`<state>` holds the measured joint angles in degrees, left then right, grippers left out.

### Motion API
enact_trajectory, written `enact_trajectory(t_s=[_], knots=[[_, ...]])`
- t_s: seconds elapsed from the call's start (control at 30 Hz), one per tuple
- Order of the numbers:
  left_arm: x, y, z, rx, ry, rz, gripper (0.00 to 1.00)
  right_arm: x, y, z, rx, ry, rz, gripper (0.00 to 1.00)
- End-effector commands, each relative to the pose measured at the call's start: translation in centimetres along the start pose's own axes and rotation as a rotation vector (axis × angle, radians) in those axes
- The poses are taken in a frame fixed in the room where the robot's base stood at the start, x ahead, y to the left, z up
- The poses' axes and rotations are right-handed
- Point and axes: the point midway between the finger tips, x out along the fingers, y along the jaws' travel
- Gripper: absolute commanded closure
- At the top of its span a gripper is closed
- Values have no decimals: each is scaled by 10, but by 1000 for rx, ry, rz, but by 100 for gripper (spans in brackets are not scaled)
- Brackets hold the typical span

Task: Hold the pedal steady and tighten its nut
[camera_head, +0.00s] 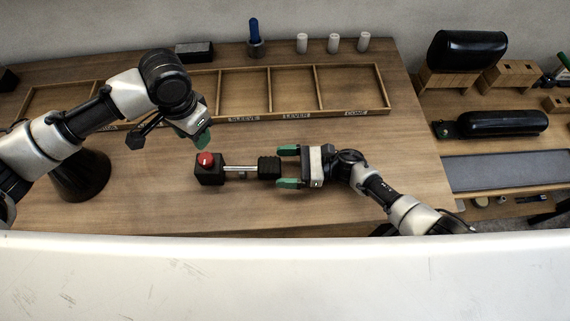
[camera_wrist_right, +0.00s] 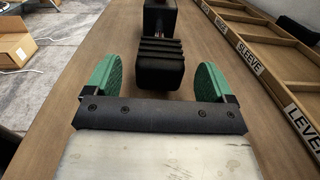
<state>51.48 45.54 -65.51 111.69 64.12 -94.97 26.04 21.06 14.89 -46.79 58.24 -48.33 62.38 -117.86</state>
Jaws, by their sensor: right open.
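The pedal is a black ribbed pad (camera_head: 269,167) on a thin metal rod (camera_head: 240,168), which runs left to a black block (camera_head: 208,175) with a red round piece (camera_head: 205,159) on top. I cannot make out whether the red piece is the nut. My right gripper (camera_head: 279,167) is open, with its green fingers pointing left at the pad's right end. In the right wrist view the pad (camera_wrist_right: 160,65) lies between the two fingers, with a gap on each side. My left gripper (camera_head: 201,136) hangs above and left of the red piece, apart from it; its opening is hidden.
A divided wooden tray (camera_head: 345,88) with labelled compartments, such as SLEEVE and LEVER, lies behind. A blue-handled tool (camera_head: 254,38) and several white cylinders (camera_head: 333,43) stand at the back. Black cushions (camera_head: 502,123) are at right. The wood around the pedal is clear.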

Motion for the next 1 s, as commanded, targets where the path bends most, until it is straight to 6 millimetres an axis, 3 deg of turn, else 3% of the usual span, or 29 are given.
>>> enact_trajectory(t_s=[0.17, 0.6, 0.77, 1.0], knots=[[0, 0, 0, 0, 0, 0, 57, -20, 0, -1, 1, 2, -2, 16], [0, 0, 0, 0, 0, 0, 57, -105, 0, -1, 1, 1, -2, 16], [0, 0, 0, 0, 0, 0, 57, -118, 0, -1, 1, 1, -1, 16], [-1, 0, 0, 0, 0, 0, 57, -120, 0, 1, 0, 0, 0, 16]])
